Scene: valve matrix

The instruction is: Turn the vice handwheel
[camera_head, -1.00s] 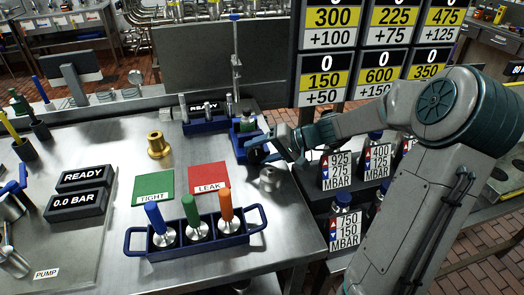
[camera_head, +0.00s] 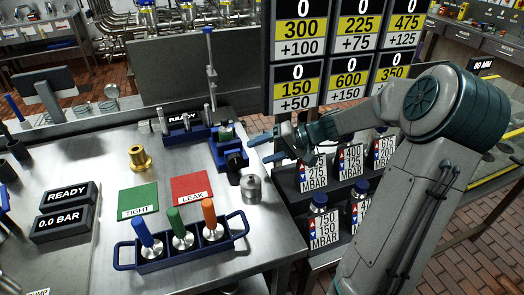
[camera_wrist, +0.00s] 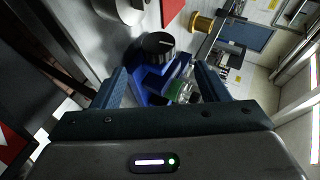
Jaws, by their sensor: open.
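The blue vice (camera_head: 229,148) stands near the right edge of the steel bench. Its black round handwheel (camera_head: 234,172) faces the front and shows a pale pointer line in the wrist view (camera_wrist: 154,46). A part with a green piece (camera_wrist: 181,92) sits in the vice. My gripper (camera_head: 264,148) is open and empty, just right of the vice and apart from the handwheel. In the wrist view, the vice lies between and beyond the two fingers (camera_wrist: 160,85), with the handwheel past the fingertips.
A metal cylinder (camera_head: 251,188) stands close in front of the handwheel. A blue rack (camera_head: 183,255) with several coloured-handled tools lies nearer the front. A brass part (camera_head: 140,160), green mat (camera_head: 138,201) and red mat (camera_head: 193,187) lie left.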

